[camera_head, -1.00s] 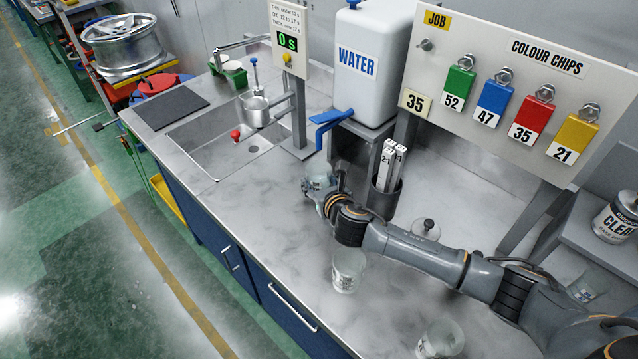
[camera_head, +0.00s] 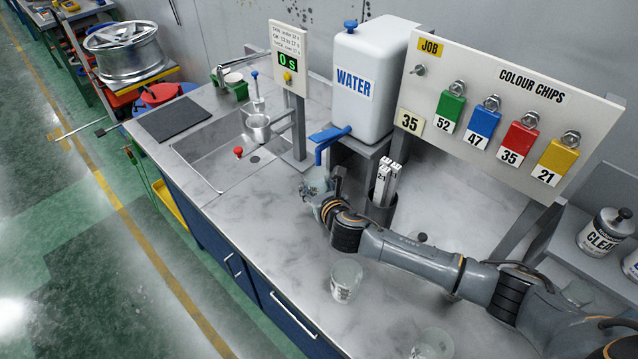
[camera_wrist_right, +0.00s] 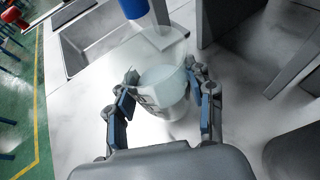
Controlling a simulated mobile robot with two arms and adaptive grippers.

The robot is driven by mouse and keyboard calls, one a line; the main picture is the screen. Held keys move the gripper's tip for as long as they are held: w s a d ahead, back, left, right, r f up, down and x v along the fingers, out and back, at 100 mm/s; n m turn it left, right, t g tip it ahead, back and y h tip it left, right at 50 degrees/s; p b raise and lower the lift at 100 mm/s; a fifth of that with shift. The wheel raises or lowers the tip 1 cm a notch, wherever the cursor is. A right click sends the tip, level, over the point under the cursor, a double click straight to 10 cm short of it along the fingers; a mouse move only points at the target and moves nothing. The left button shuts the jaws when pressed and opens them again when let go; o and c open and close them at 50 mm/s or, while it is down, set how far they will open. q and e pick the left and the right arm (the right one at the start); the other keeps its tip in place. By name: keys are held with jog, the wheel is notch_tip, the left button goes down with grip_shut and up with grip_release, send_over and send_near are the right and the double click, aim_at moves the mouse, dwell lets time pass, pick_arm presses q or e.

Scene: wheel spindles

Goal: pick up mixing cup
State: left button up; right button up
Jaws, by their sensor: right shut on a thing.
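The mixing cup (camera_wrist_right: 163,84), clear with dark markings, sits between the fingers of my right gripper (camera_wrist_right: 161,98) in the wrist view. Blue pads press its two sides, and the gripper is shut on it. A pale, cloudy content or base shows inside it. In the head view my right gripper (camera_head: 318,190) is near the counter, left of the strip holder and below the water tank's tap; the cup is hard to make out there. I cannot tell whether it touches the counter. My left gripper is out of view.
The water tank (camera_head: 375,85) has a blue tap (camera_head: 328,138). A dark holder with white strips (camera_head: 385,185) stands right of my gripper. Other clear cups (camera_head: 346,280) (camera_head: 432,345) stand nearer on the counter. The sink (camera_head: 215,155) is to the left.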

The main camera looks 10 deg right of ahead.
jog(key=s+a+p, duration=0.1)
jog(key=s+a, duration=0.2)
jog(key=a, duration=0.2)
jog(key=s+a+p, duration=0.1)
jog(key=s+a, duration=0.2)
jog(key=a, duration=0.1)
jog(key=s+a+p, duration=0.1)
jog(key=s+a, duration=0.2)
jog(key=a, duration=0.2)
jog(key=shift+s+a+f, duration=0.15)
jog(key=shift+s+a, duration=0.15)
dwell(0.5)
